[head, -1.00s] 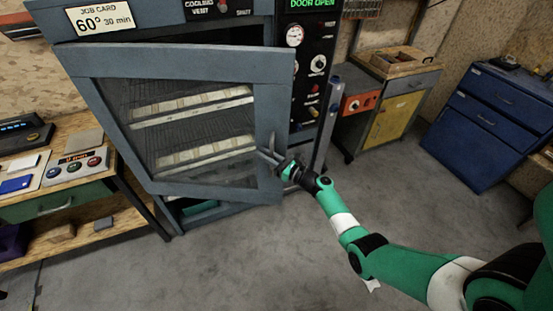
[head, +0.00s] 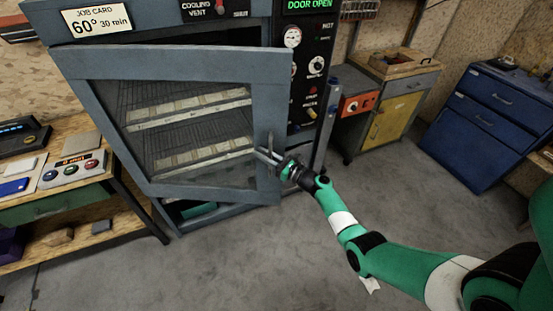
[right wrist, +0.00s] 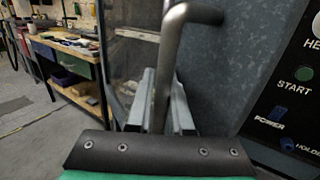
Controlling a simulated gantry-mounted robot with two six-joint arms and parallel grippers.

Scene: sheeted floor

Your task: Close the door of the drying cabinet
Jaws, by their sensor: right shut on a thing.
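The drying cabinet (head: 298,120) stands in the middle with its grey-framed glass door (head: 184,60) partly open. Racks with pale slats show through the glass. A lit display (head: 310,4) on the cabinet reads "DOOR OPEN". My right gripper (head: 268,155) is at the door's vertical bar handle (head: 270,142), near the right edge of the door. In the right wrist view, the fingers (right wrist: 160,105) are shut around the metal handle (right wrist: 170,55). My left gripper is not in view.
A wooden bench (head: 118,220) with a button box stands left of the cabinet. A side cabinet with a yellow door (head: 388,122) and a blue drawer unit (head: 488,120) stand on the right. The grey floor (head: 240,265) in front is clear.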

